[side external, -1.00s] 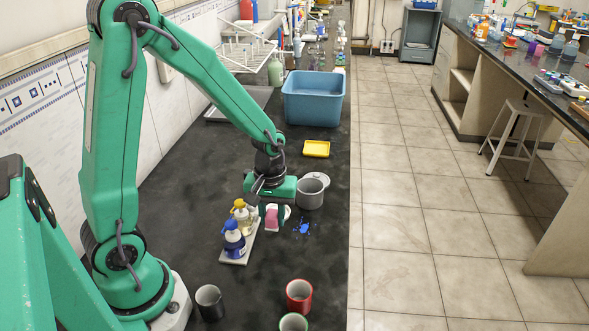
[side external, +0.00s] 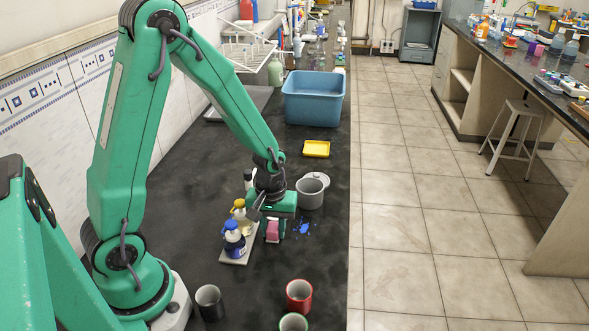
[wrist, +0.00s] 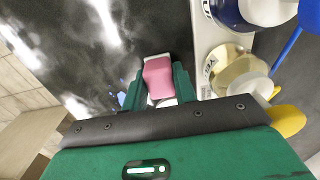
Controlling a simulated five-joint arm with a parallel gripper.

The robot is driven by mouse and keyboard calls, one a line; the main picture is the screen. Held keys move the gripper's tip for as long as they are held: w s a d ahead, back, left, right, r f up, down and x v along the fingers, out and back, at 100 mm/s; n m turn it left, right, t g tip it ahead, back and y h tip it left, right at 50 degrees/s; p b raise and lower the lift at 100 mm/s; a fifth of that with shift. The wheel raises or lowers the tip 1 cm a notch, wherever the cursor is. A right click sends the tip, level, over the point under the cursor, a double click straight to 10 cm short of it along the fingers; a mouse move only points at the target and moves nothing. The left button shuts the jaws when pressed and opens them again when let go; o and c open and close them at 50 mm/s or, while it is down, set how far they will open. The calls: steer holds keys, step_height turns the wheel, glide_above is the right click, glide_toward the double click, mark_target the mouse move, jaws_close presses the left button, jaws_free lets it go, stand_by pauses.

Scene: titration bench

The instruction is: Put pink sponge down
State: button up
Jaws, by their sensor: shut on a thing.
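The pink sponge (side external: 272,230) is held between the fingers of my gripper (side external: 273,229), low over the dark bench (side external: 180,190). In the wrist view the sponge (wrist: 158,78) sits between the green fingers of my gripper (wrist: 157,88), with a white part showing beside it. The gripper is shut on it. It is just right of the tray with the bottles. I cannot tell whether the sponge touches the bench.
A pale tray (side external: 233,261) holds bottles with blue (side external: 230,228) and yellow (side external: 239,204) tops, close on the left. Blue splashes (side external: 302,228) lie to the right.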

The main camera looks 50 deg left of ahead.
mark_target(272, 227)
steer(key=o, duration=0.9)
steer(key=shift+f, duration=0.1)
steer(key=shift+r, duration=0.2)
steer(key=shift+r, duration=6)
steer(key=shift+s+d+r+m+t, duration=0.5)
steer(key=shift+s+r+m+t, duration=0.45)
steer(key=shift+s+r+m, duration=0.85)
steer(key=shift+s+d+r+m+t, duration=0.5)
steer(key=shift+s+r+m+t, duration=0.4)
steer(key=shift+s+r+m, duration=0.9)
steer(key=shift+s+d+r+m+t, duration=0.5)
steer(key=shift+s+r+m+t, duration=0.7)
steer(key=shift+r, duration=1.15)
steer(key=shift+s+n+g, duration=0.2)
steer(key=shift+n+g, duration=0.05)
steer(key=shift+n, duration=0.05)
